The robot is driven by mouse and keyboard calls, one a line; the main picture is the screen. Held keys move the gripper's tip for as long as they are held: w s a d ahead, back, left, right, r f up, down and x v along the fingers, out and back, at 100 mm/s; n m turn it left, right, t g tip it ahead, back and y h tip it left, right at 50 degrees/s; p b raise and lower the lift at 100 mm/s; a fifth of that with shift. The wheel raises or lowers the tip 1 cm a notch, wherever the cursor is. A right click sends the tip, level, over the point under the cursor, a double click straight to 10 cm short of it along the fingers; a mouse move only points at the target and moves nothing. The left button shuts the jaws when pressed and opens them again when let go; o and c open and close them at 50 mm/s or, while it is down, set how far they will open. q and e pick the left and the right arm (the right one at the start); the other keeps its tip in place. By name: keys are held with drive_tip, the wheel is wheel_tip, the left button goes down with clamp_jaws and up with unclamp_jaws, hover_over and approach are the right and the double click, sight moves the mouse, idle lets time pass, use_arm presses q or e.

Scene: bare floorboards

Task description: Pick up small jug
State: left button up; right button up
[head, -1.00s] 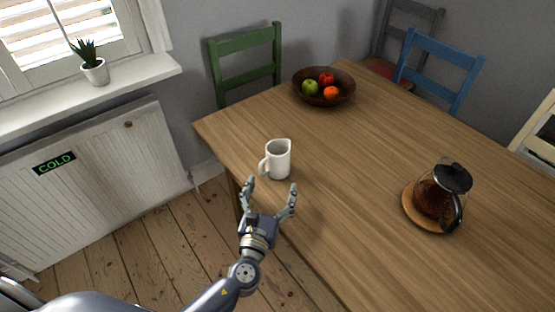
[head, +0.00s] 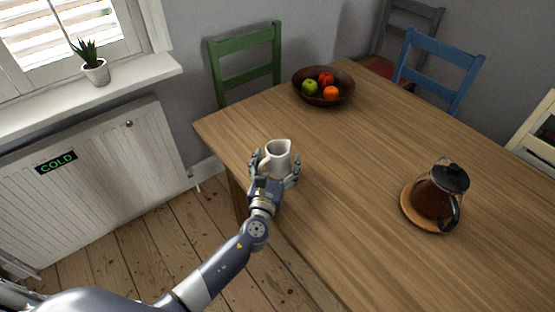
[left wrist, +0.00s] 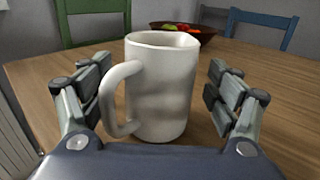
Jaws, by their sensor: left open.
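The small white jug (head: 279,156) stands upright on the wooden table near its left edge. In the left wrist view the jug (left wrist: 168,88) fills the middle, with its handle toward the left finger. My left gripper (head: 274,166) is open, with one finger on each side of the jug. In the left wrist view the left gripper (left wrist: 157,100) shows a gap between the right finger and the jug; the left finger is close to the handle, and I cannot tell whether they touch. My right gripper is not in view.
A dark bowl of fruit (head: 343,96) stands at the table's far end. A glass coffee pot (head: 434,198) sits on a round wooden coaster (head: 411,211) to the right. A green chair (head: 246,67) and a blue chair (head: 440,67) stand around the table (head: 350,200).

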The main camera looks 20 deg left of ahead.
use_arm(q)
drive_tip(key=c, duration=1.3)
drive_tip(key=shift+c, duration=0.8)
drive_tip(key=shift+r, duration=0.1)
